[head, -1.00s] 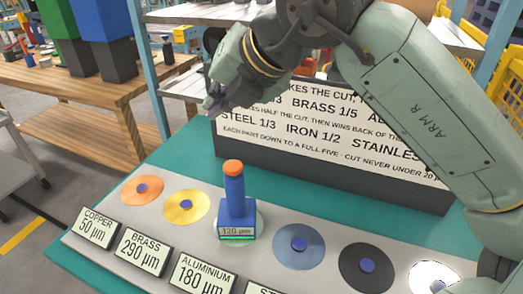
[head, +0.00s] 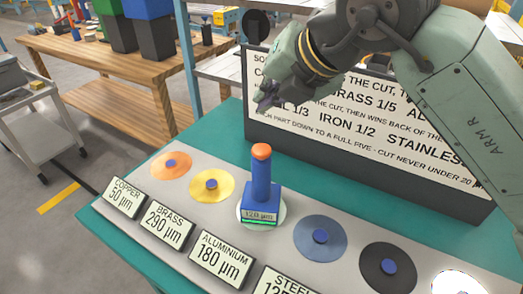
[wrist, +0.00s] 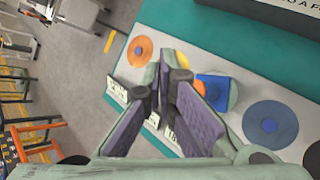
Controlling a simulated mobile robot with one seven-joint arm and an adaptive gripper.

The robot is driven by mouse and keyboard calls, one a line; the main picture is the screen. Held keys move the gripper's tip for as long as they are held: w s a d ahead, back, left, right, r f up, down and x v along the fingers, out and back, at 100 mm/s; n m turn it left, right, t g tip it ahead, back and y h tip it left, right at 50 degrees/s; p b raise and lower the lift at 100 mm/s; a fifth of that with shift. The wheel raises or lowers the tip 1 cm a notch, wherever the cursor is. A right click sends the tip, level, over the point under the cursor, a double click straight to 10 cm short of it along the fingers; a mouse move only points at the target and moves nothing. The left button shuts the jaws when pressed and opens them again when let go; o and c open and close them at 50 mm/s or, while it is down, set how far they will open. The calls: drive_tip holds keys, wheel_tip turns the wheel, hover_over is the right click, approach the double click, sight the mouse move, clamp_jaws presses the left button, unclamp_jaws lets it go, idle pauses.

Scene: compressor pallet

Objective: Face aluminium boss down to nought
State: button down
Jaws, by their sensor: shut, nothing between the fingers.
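A blue tool (head: 261,182) with an orange top button (head: 261,151) stands upright on the pale aluminium boss (head: 284,211). Its display reads 120 µm above a green strip. The aluminium card (head: 221,259) in front reads 180 µm. My gripper (head: 267,99) is shut and empty, above and apart from the tool in the head view. In the wrist view, the tool's blue base (wrist: 213,86) and orange button (wrist: 198,88) show just right of my fingers, which partly hide it.
Copper (head: 171,165), brass (head: 211,185), steel-blue (head: 320,238) and dark (head: 388,269) discs with blue centres line the grey strip. A bright disc (head: 458,283) is at the right. A rules board (head: 367,110) stands behind, partly hidden by my arm.

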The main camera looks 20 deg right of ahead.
drive_tip(key=b, duration=0.3)
hover_over(266, 148)
wheel_tip(266, 148, down, 6)
drive_tip(key=shift+r, duration=0.2)
drive_tip(key=shift+f+b, duration=0.4)
drive_tip(key=shift+b, duration=0.15)
drive_tip(key=shift+f, duration=0.15)
idle(0.5)
drive_tip(key=shift+f+b, duration=0.3)
drive_tip(key=shift+b, duration=0.4)
drive_tip(key=shift+f+b, duration=0.7)
drive_tip(key=shift+b, duration=0.05)
idle(0.5)
drive_tip(key=shift+r, duration=0.15)
drive_tip(key=shift+r+p, duration=0.6)
drive_tip(key=shift+r, duration=0.4)
drive_tip(key=shift+r+p, duration=1.4)
drive_tip(key=shift+r, duration=1.1)
